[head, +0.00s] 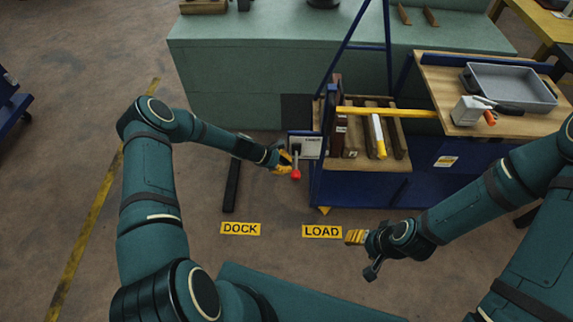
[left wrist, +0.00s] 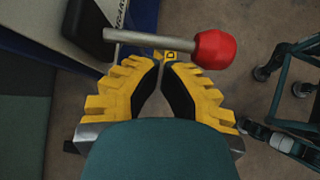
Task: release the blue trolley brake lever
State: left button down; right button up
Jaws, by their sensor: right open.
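The brake lever, a grey rod with a red knob (head: 295,174), hangs from a white-faced panel (head: 305,147) at the left end of the blue trolley (head: 365,188). In the left wrist view the rod (left wrist: 150,40) runs across, just beyond my fingertips, with the red knob (left wrist: 213,49) to the right. My left gripper (head: 284,162) is beside the lever. Its yellow fingers (left wrist: 161,68) are partly open, with a narrow gap and nothing between them. Whether a fingertip touches the rod, I cannot tell. My right gripper (head: 354,237) is open and empty, in front of the trolley.
The trolley carries wooden bars (head: 351,140), a yellow bar (head: 385,112), a grey tray (head: 510,86) and a white device (head: 470,110). A green bench (head: 235,60) stands behind. Floor labels read DOCK (head: 240,228) and LOAD (head: 322,231).

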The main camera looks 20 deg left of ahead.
pick_arm(q)
notch_tip(320, 180, up, 3)
jog(key=n+g+h+b, duration=0.1)
jog(key=n+g, duration=0.1)
jog(key=g, duration=0.1)
jog(key=shift+d+r+b, duration=0.15)
jog(key=shift+b, duration=0.25)
jog(key=shift+s+r+g+p, duration=0.1)
jog(key=shift+r+g+p, duration=0.3)
jog(key=shift+r, duration=0.35)
